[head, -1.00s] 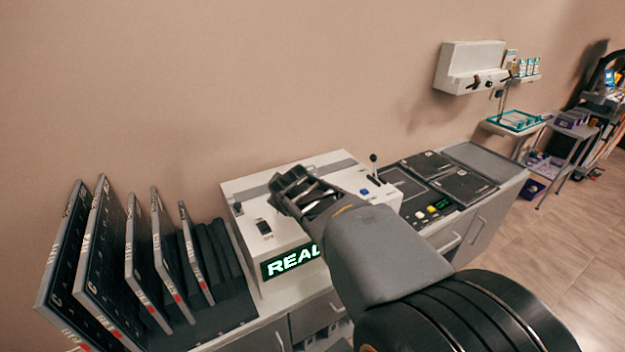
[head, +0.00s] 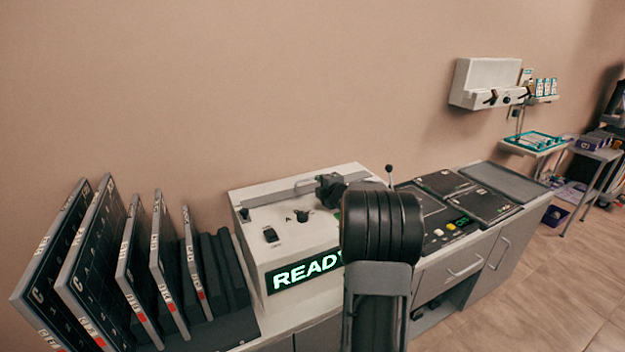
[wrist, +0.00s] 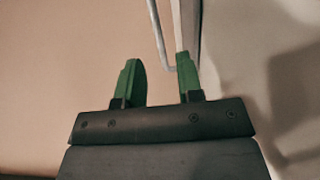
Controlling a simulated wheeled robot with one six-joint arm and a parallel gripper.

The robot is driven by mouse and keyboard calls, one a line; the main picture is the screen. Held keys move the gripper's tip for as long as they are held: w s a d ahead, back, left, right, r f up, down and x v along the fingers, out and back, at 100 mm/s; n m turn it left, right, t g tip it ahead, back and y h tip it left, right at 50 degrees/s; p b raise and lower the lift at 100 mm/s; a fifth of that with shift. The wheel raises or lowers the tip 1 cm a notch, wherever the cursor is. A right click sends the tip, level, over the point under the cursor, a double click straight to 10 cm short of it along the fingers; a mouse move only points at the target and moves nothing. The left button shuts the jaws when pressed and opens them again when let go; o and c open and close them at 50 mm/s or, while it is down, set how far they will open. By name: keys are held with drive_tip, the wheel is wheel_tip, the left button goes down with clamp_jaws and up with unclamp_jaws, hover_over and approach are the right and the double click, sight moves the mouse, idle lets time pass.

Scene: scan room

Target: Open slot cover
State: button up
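A white machine (head: 300,238) with a lit READY sign stands on the counter. A long grey strip that looks like the slot cover (head: 268,198) runs along its top near the wall. A thin handle (head: 307,184) sits on it; the handle also shows in the wrist view (wrist: 158,38), beside the strip's edge (wrist: 187,22). My gripper (head: 326,188) is over the machine's top, just right of the handle. In the wrist view its green fingers (wrist: 158,62) are apart, with the handle's near end between or just beyond their tips. Contact cannot be told. My arm hides the machine's right part.
A knob (head: 301,215) and a black switch (head: 270,235) stand on the machine's top. A lever (head: 389,170) rises at its right. Dark upright cassettes (head: 95,265) fill a rack at left. Dark panels (head: 485,205) lie on the counter at right.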

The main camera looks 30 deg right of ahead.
sight(313, 187)
drive_tip(key=shift+p+x, duration=0.4)
drive_tip(key=shift+x, duration=3.2)
clamp_jaws()
